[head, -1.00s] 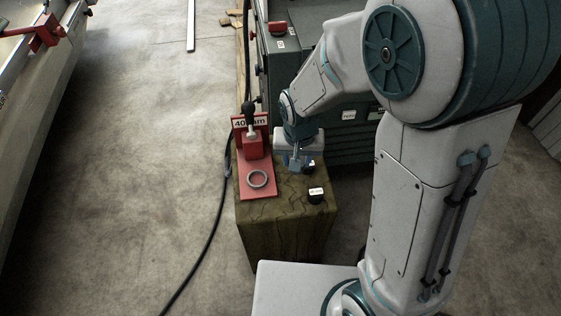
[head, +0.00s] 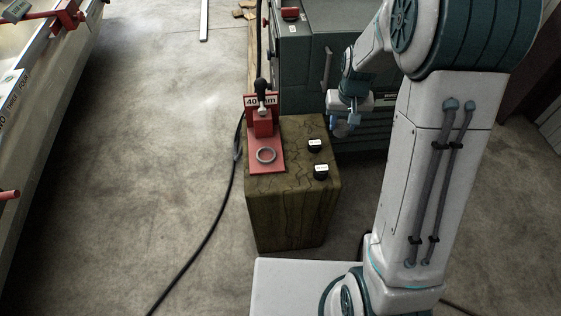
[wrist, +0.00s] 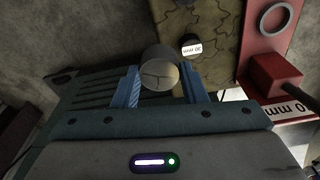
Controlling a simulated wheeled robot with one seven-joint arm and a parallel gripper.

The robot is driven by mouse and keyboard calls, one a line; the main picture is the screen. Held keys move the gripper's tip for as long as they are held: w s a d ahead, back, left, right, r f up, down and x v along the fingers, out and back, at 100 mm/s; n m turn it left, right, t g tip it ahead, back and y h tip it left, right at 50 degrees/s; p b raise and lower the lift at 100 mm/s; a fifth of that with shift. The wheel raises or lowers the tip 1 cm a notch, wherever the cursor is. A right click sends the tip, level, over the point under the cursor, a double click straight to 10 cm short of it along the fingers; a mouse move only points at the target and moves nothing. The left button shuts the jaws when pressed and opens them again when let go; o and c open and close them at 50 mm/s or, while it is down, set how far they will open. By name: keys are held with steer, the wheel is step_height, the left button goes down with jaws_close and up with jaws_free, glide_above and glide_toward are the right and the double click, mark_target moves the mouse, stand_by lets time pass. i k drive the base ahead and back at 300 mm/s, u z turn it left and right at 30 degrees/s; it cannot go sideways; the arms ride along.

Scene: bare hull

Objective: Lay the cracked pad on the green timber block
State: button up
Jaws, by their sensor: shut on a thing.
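The green timber block (head: 285,218) stands upright on the floor in the head view, its olive top face (wrist: 222,55) cracked and stained. My gripper (head: 345,124) is just right of the block's top, in front of the dark green cabinet. In the wrist view its blue fingers (wrist: 160,88) are shut on a pale round pad (wrist: 159,68) with thin crack lines on its face. The pad is held apart from the block's top. In the head view I cannot make the pad out.
Two black labelled pads (head: 315,146) (head: 321,172) sit on the block's right side. A red stand (head: 266,160) with a grey ring (head: 266,155) takes its left side. The dark green cabinet (head: 300,60) is behind. A black cable (head: 215,225) lies on the floor.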

mark_target(309, 124)
steer(key=u, duration=0.5)
steer(key=k, duration=1.1)
steer(key=i, duration=0.4)
steer(key=z, duration=0.7)
steer(key=i, duration=1.25)
steer(key=u, duration=0.5)
